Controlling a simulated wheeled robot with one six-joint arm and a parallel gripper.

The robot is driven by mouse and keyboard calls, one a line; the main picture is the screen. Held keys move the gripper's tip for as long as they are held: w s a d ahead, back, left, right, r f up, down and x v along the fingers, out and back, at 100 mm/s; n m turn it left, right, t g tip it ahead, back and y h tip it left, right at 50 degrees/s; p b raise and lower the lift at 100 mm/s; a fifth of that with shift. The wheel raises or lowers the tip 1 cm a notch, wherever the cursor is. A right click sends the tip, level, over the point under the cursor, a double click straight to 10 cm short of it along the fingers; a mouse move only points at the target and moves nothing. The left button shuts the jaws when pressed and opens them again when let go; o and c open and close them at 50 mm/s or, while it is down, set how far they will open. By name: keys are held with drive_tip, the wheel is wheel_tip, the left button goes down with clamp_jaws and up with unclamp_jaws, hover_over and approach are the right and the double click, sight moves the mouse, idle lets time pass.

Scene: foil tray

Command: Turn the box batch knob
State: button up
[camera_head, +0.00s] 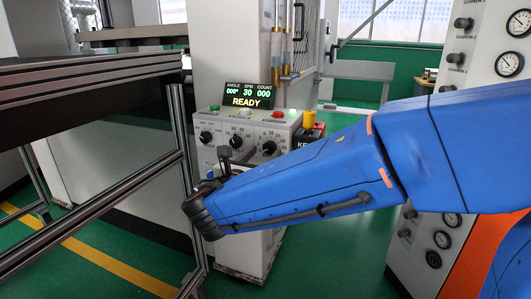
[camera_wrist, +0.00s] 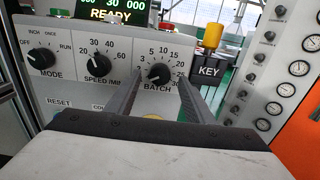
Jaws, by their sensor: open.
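The BATCH knob (camera_wrist: 160,73) is a black knob on the white control panel, with a numbered dial around it. In the wrist view it shows between the two dark fingers of my gripper (camera_wrist: 159,79), one on each side. The fingers are apart, and I cannot tell whether they touch it. In the head view the BATCH knob (camera_head: 269,147) is the rightmost of three knobs, and my gripper (camera_head: 233,158) is in front of the panel, partly hidden by my blue arm. The exact knob setting is hard to read.
The SPEED knob (camera_wrist: 97,67) and MODE knob (camera_wrist: 41,58) sit to the left on the panel. A yellow-topped KEY switch (camera_wrist: 212,37) stands close on the right. The lit display (camera_head: 248,94) reads READY. A metal-framed table (camera_head: 90,72) stands at the left.

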drive_tip(key=shift+x, duration=1)
drive_tip(key=c, duration=1)
drive_tip(key=shift+c, duration=0.2)
drive_tip(key=shift+m, duration=0.3)
drive_tip(key=m, duration=0.5)
drive_tip(key=shift+m, duration=0.3)
drive_tip(key=m, duration=0.5)
drive_tip(key=shift+m, duration=0.4)
